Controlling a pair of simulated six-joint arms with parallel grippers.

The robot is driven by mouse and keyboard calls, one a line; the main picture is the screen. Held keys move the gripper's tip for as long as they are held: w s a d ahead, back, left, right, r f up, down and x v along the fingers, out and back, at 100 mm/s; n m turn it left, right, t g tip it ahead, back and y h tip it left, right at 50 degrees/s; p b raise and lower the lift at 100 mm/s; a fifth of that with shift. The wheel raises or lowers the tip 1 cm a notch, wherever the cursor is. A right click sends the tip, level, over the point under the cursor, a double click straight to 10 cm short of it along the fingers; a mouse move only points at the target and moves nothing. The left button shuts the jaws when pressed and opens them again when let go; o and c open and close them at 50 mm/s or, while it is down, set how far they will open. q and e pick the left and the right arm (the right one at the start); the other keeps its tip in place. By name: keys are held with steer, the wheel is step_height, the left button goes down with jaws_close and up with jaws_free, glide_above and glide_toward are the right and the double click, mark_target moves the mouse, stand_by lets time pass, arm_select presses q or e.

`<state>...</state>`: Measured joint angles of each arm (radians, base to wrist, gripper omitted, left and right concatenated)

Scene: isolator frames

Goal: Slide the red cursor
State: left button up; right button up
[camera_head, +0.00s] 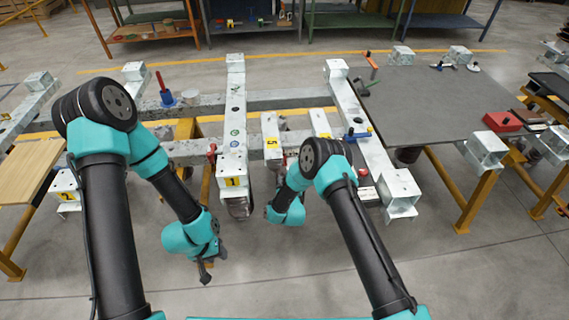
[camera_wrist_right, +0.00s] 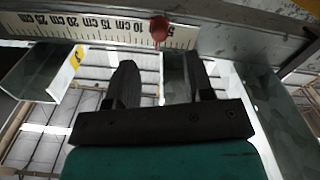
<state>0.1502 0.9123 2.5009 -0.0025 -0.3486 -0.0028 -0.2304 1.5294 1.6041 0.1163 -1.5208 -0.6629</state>
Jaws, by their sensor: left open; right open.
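In the right wrist view the red cursor (camera_wrist_right: 160,28) is a small round red knob on a white ruler scale (camera_wrist_right: 120,32) marked in centimetres, fixed along a grey beam. My right gripper (camera_wrist_right: 163,75) is open there, its two dark fingers apart and pointing towards the beam. The cursor appears beyond the fingertips and between their lines, with no visible contact. In the head view small red parts show beside beam 1 (camera_head: 212,151) and by the right beam (camera_head: 362,171); I cannot tell which is this cursor. My left gripper (camera_head: 205,272) is open, hanging low over the floor, apart from the beams.
Grey metal beams run away from me, crossed by other beams. A grey table (camera_head: 440,105) at right holds a red box (camera_head: 502,121) and tools. A blue-based red-handled tool (camera_head: 164,90) stands on the left cross beam. A wooden board (camera_head: 28,170) lies far left. Front floor is clear.

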mark_target(285, 165)
steer(key=w, duration=0.5)
steer(key=w+a, duration=0.1)
steer(key=w, duration=0.2)
steer(key=shift+w, duration=0.3)
steer(key=shift+c, duration=0.2)
jaws_close()
